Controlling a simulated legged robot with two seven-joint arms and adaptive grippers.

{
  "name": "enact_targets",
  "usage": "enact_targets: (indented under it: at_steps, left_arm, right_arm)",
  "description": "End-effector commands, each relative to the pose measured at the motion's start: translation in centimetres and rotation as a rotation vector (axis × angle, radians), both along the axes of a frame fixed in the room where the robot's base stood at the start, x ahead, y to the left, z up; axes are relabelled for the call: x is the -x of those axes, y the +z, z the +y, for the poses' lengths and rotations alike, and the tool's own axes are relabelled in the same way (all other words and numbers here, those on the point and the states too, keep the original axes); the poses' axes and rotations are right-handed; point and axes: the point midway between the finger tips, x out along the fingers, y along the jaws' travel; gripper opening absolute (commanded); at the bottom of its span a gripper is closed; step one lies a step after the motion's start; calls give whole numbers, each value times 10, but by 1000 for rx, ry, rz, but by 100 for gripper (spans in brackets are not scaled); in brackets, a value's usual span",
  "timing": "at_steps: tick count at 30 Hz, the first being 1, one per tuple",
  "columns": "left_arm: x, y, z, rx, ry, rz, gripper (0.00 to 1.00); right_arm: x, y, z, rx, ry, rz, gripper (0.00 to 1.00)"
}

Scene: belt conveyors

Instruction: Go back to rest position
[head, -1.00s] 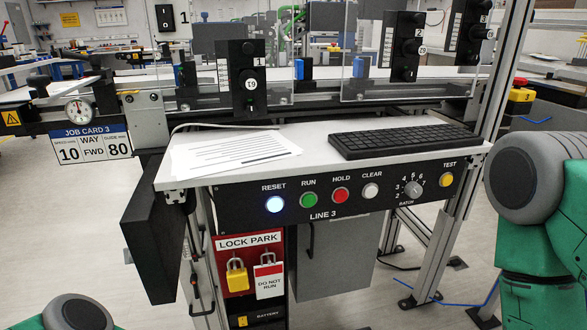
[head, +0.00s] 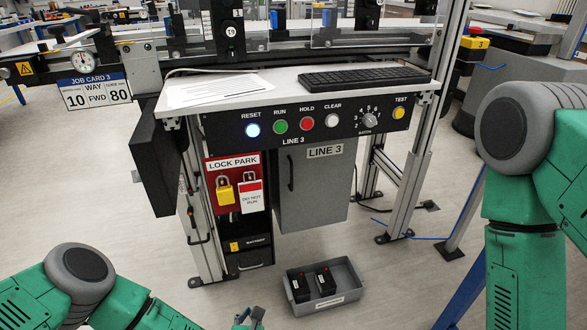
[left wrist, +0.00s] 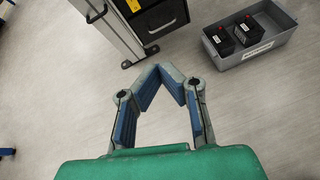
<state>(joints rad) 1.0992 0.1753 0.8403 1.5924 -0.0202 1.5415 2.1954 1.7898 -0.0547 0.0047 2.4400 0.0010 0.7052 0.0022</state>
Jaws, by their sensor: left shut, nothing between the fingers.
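My left gripper (head: 249,318) shows only at the bottom edge of the head view, low in front of the line 3 station. In the left wrist view the left gripper (left wrist: 162,72) has its fingertips together with nothing between them, above bare floor. My green left arm (head: 80,275) comes in at the lower left. My right arm (head: 515,240) stands at the right side of the head view; its gripper is out of the picture.
The line 3 panel (head: 310,122) has a lit RESET button (head: 252,130). Below are the lock park board (head: 236,160) and a grey cabinet (head: 312,190). A grey bin (head: 345,285) with two black batteries stands on the floor. It also shows in the left wrist view (left wrist: 262,48).

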Motion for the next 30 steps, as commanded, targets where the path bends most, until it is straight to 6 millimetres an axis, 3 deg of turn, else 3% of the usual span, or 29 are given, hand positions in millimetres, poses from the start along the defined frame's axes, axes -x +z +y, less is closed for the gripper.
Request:
enact_targets:
  at_steps: [10,16,20,24,30]
  left_arm:
    - [38,24,-33,-348,-487,118,0]
    - [91,45,-31,-745,-1000,191,0]
    - [139,64,1,-1085,-1444,226,0]
    - [187,92,59,-1399,-1913,248,0]
    - [238,139,138,-1630,-2445,245,0]
  right_arm:
    - [1,20,0,0,0,1,34]
    - [0,40,0,0,0,2,34]
    - [0,57,0,0,0,2,34]
    - [0,73,0,0,0,2,34]
    - [0,89,0,0,0,1,34]
